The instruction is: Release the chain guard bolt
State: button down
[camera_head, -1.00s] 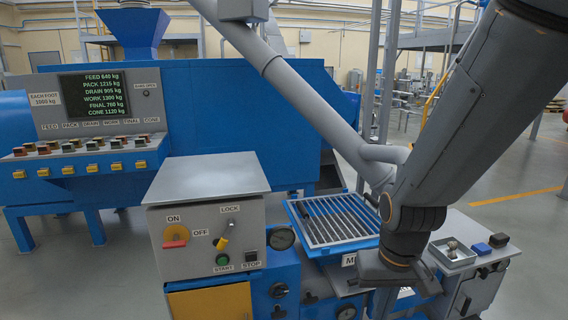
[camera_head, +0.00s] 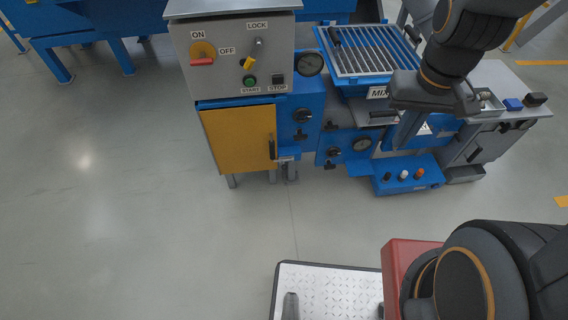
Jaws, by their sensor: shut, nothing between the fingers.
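A yellow door (camera_head: 238,138), which looks like the guard, is closed on the front of the machine below the grey control box. A dark upright handle (camera_head: 272,148) sits at its right edge, with a small metal piece (camera_head: 285,158) beside it that may be the bolt. The bolt is too small to make out clearly. My gripper (camera_head: 404,140) is shut and empty, pointing down in front of the machine's right part, well to the right of the door. It hides part of the blue front behind it.
The control box (camera_head: 236,80) carries a red-handled switch (camera_head: 203,55) and a yellow-tipped LOCK lever (camera_head: 250,60). A slatted grate (camera_head: 365,52) lies to its right. A blue pedal box (camera_head: 408,176) stands low down. The floor in front of the door is clear.

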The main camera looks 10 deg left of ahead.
aim_at(284, 167)
jog(key=k, duration=1.35)
jog(key=u, duration=0.75)
jog(key=i, duration=1.25)
jog(key=z, duration=0.3)
